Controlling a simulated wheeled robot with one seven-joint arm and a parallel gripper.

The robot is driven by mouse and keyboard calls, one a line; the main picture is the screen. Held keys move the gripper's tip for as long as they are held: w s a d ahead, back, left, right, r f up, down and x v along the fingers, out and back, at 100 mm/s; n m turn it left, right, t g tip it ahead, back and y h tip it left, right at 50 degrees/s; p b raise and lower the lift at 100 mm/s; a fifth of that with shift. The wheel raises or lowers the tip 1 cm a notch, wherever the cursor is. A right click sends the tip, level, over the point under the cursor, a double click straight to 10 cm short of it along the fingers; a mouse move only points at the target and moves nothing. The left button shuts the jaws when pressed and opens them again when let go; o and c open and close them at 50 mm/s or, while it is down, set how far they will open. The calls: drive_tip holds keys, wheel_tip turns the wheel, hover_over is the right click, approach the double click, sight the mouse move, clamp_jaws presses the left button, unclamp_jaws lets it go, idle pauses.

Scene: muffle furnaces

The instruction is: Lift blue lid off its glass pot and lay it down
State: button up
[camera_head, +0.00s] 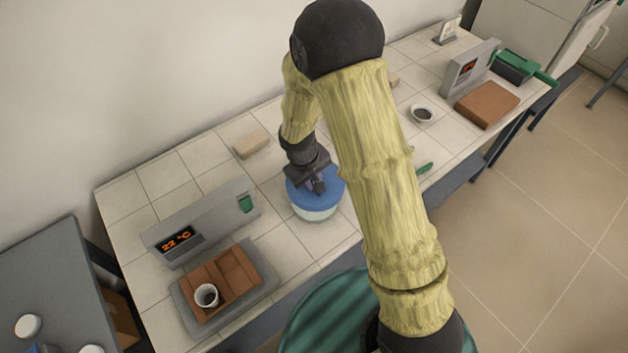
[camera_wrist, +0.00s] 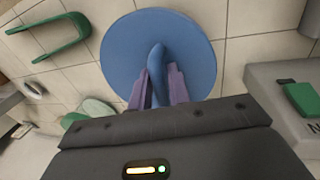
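The blue lid (camera_head: 330,181) is a flat round disc on top of the glass pot (camera_head: 316,213), which stands on the tiled bench. In the wrist view the lid (camera_wrist: 195,45) fills the upper middle, and its raised handle (camera_wrist: 157,62) stands between the purple fingers of my gripper (camera_wrist: 159,82). The fingers press close on both sides of the handle, with no clear gap. In the head view my gripper (camera_head: 316,184) is right over the lid and covers part of it. I see no clear gap between lid and pot. The lid hides the pot in the wrist view.
Left of the pot stand a grey controller (camera_head: 205,222) reading 22 °C and a brown brick slab (camera_head: 240,270) bearing a small cup (camera_head: 206,295). A beige block (camera_head: 251,143) lies behind. A second furnace base (camera_head: 487,104) and small dish (camera_head: 422,114) are farther right.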

idle(0.4)
clamp_jaws()
wheel_tip(320, 180, up, 10)
drive_tip(key=shift+r+b, duration=0.1)
drive_tip(key=shift+b, duration=0.3)
idle(0.6)
drive_tip(key=shift+r+p, duration=1.7)
drive_tip(key=shift+r, duration=0.25)
